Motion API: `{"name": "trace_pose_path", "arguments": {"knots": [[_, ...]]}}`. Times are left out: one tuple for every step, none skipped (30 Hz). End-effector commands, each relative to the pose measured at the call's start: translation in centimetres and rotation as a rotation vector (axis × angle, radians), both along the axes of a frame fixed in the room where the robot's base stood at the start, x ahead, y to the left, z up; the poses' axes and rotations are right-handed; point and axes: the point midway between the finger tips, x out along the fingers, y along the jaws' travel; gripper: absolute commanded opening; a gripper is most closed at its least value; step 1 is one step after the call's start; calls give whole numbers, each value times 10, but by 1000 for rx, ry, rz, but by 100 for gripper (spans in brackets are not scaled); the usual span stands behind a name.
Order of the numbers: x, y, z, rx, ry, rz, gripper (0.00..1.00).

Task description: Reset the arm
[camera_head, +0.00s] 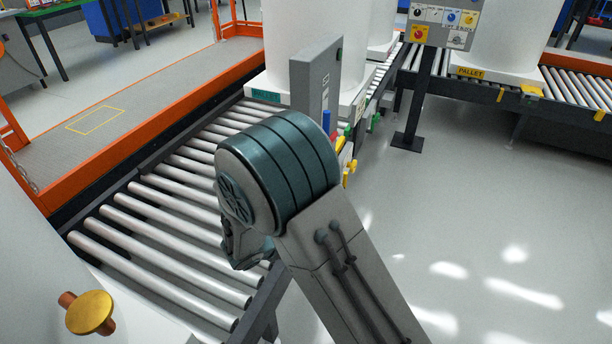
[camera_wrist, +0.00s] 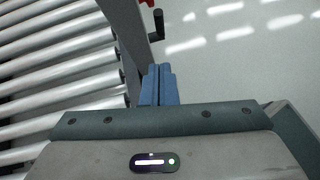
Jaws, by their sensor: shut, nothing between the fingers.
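My arm is raised and bent in front of the roller conveyor in the head view, with its rounded dark teal joint over the rollers. My gripper (camera_wrist: 160,85) shows in the wrist view with its two blue fingers side by side, shut and empty. It points past the conveyor's edge, close to a black crank-like handle (camera_wrist: 158,24) on a grey frame. In the head view the arm hides most of the gripper, and I cannot make out the fingers there.
The roller conveyor (camera_head: 150,225) runs beneath and left of my arm. A grey control panel (camera_head: 316,80) with colored levers (camera_head: 347,160) stands just behind the joint. White tanks on pallets and a post-mounted button box (camera_head: 440,22) are farther back. Open floor (camera_head: 480,220) lies right.

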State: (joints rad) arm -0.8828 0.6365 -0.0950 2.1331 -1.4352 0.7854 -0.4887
Motion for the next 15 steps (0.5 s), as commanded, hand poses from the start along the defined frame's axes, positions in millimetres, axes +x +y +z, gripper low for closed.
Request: {"name": "trace_pose_path", "arguments": {"knots": [[0, 0, 0, 0, 0, 0, 0], [0, 0, 0, 0, 0, 0, 0], [0, -1, 1, 2, -1, -5, 0], [0, -3, 4, 7, -3, -14, 0], [1, -6, 7, 15, -5, -29, 0], [2, -11, 14, 31, -11, -59, 0], [2, -17, 21, 49, -16, -92, 0], [2, -25, 30, 70, -23, -133, 0], [1, -37, 42, 105, -33, -197, 0], [1, -47, 53, 134, -43, -253, 0], [-1, -58, 65, 168, -53, -316, 0], [-4, -73, 80, 214, -67, -403, 0], [-7, -84, 91, 251, -78, -471, 0], [-11, -95, 102, 287, -90, -537, 0], [-16, -109, 116, 335, -105, -627, 0]]}}
